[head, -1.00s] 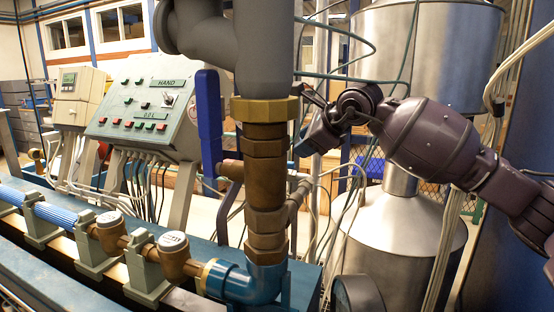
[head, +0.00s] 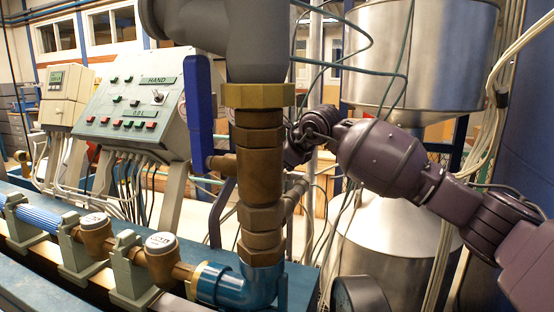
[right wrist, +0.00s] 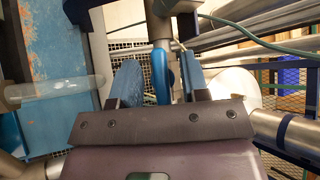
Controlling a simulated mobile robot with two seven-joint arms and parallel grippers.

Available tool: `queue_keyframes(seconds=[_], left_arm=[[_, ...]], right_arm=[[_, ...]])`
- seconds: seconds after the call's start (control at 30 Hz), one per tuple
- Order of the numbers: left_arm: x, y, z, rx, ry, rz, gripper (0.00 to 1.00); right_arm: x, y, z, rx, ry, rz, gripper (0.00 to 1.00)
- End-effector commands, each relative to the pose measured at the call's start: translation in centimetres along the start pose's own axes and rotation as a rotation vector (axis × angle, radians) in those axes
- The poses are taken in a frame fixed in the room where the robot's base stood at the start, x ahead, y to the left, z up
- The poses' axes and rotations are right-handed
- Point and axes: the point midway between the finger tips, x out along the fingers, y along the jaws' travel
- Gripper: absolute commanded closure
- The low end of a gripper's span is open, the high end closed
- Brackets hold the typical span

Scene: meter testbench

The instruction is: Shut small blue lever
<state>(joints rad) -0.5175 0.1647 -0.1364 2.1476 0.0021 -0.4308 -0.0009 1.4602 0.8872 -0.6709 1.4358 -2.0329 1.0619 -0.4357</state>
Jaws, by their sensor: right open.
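In the right wrist view a small blue lever (right wrist: 160,73) stands between the two fingers of my right gripper (right wrist: 160,78). The gripper is open, with a finger on each side of the lever; I cannot tell whether either touches it. In the head view my right arm (head: 385,160) reaches in from the right, and its gripper end is hidden behind the brass vertical pipe (head: 260,150). The small lever is not clearly visible there. A long blue lever (head: 200,112) hangs upright left of that pipe. My left gripper is not in view.
A grey-green control panel (head: 128,100) stands at the left. Pipe with round meters (head: 162,244) runs along the bench in front. A steel tank (head: 375,255) stands behind my right arm. Loose cables (head: 470,140) hang at the right.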

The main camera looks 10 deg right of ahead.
Motion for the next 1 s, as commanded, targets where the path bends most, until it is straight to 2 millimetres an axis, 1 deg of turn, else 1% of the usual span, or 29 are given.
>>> queue_keyframes(seconds=[0.07, 0.17, 0.3, 0.33, 0.37, 0.53, 0.67, 0.87, 1.0], left_arm=[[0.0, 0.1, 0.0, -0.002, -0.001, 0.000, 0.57], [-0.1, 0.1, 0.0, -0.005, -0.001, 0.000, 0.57], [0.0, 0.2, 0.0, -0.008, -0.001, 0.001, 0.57], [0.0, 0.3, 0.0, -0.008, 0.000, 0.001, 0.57], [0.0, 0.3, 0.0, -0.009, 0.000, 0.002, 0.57], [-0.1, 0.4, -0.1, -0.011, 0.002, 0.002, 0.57], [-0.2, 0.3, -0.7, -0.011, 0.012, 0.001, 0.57], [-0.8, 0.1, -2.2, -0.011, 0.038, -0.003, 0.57], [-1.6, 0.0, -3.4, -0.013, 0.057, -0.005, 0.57]], right_arm=[[0.0, 0.0, 0.0, 0.000, 0.000, 0.000, 0.58], [0.0, 0.0, 0.0, 0.000, 0.000, 0.000, 0.72], [0.0, 0.0, 0.0, 0.000, 0.000, 0.000, 0.94], [0.0, 0.0, 0.0, 0.000, 0.000, 0.000, 0.98], [0.0, 0.0, 0.0, 0.000, 0.000, 0.000, 1.00], [-0.1, 0.0, 0.0, 0.003, 0.000, -0.003, 1.00], [-0.2, -0.1, 0.1, 0.017, 0.000, -0.020, 1.00], [-0.6, -0.1, 0.4, 0.081, -0.002, -0.087, 1.00], [-0.7, -0.2, 0.6, 0.155, -0.004, -0.164, 1.00]])
